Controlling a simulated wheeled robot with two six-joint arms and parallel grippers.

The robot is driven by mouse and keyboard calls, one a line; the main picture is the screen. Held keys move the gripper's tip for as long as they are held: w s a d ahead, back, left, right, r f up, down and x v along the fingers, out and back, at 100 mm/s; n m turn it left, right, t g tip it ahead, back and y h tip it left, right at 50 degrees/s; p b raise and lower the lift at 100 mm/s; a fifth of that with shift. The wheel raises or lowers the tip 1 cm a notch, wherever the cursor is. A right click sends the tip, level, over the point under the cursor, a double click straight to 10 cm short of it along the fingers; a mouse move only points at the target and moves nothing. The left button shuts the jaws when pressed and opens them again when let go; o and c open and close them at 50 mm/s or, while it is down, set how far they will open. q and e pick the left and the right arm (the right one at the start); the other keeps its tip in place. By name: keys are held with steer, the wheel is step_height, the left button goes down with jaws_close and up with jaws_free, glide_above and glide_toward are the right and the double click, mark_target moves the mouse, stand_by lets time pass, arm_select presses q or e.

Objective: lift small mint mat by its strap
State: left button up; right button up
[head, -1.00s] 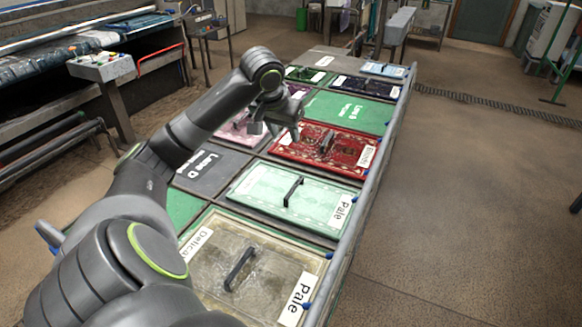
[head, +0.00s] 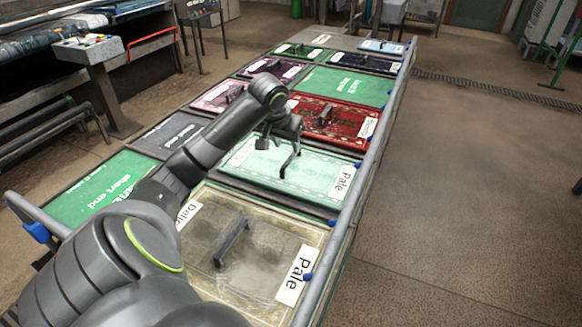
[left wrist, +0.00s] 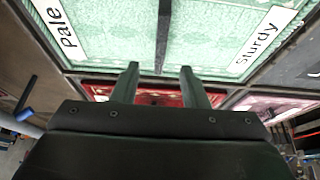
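The small mint mat (head: 322,180) lies flat in its bay on the long sorting table. It carries "Pale" and "Sturdy" labels in the left wrist view (left wrist: 110,30). Its dark strap (head: 291,160) stands up near the middle of the mat, and it runs into the top of the left wrist view (left wrist: 163,32). My left gripper (head: 278,138) is just beyond the strap's upper end in the head view. In the left wrist view its two fingers (left wrist: 159,72) are apart with nothing between their tips, and the strap lines up with the gap. My right gripper is out of view.
A red patterned mat (head: 345,122) with a strap lies behind the mint one. A beige mat (head: 205,240) with a dark handle-like strap lies in front. Green and grey lane panels (head: 95,190) sit at the left. A grey rail (head: 372,150) edges the table's right side; open floor lies beyond.

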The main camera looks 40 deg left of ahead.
mark_target(290, 158)
arm_select(q)
steer(key=x, duration=0.8)
steer(key=shift+a+f, duration=0.1)
steer(key=shift+f, duration=0.1)
steer(key=shift+f+p, duration=0.1)
steer(key=shift+p, duration=0.2)
jaws_close()
stand_by(0.4)
